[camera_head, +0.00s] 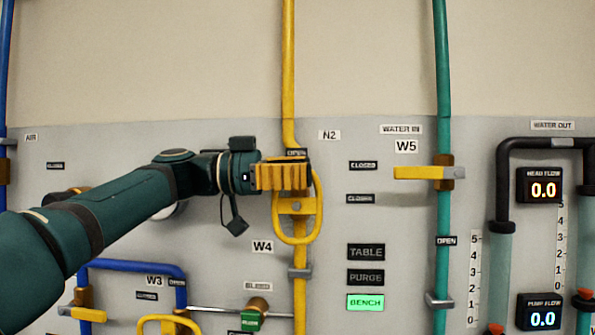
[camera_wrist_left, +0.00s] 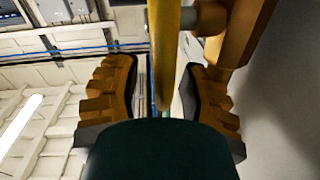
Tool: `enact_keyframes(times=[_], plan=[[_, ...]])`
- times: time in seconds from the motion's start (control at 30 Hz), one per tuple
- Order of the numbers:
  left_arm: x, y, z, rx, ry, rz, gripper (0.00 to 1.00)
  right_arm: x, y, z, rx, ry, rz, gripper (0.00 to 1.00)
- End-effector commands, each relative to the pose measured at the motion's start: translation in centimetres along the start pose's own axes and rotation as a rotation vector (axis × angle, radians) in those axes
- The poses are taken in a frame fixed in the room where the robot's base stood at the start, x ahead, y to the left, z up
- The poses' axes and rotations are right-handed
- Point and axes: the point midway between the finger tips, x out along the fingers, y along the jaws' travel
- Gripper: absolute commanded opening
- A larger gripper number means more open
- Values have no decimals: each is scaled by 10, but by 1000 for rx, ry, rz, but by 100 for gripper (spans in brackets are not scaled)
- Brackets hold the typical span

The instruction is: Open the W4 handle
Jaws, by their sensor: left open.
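The W4 handle (camera_head: 299,234) is a yellow oval loop on the yellow vertical pipe, to the right of the W4 label (camera_head: 262,247). An OPEN tag (camera_head: 296,153) is just above it. My left gripper (camera_head: 284,177) is at the upper part of the loop and hides some of it. In the left wrist view my left gripper (camera_wrist_left: 164,90) is open, with one finger on each side of a yellow bar of the handle (camera_wrist_left: 165,40). Gaps show between the bar and the fingers. My right gripper is not in view.
The yellow lever at W5 (camera_head: 418,172) sits on the green pipe (camera_head: 442,90) to the right. Below left are the W3 handle (camera_head: 168,325) and the green-tagged bleed valve (camera_head: 253,315). Lit BENCH sign (camera_head: 366,302) and flow displays (camera_head: 540,185) are on the panel.

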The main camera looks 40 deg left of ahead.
Motion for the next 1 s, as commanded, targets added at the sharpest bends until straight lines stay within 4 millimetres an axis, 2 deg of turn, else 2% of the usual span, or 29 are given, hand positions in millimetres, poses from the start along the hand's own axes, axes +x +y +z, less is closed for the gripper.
enact_keyframes(times=[0.17,0.5,0.7,0.83,1.0], plan=[[-10,-1,0,0,-1,-2,42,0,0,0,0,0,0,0],[-75,0,0,1,-2,-3,42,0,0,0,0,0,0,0],[-106,-1,0,0,-1,-3,42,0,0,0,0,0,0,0],[-116,0,0,0,0,-1,42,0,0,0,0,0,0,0],[-120,0,0,1,0,-1,42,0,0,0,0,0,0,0]])
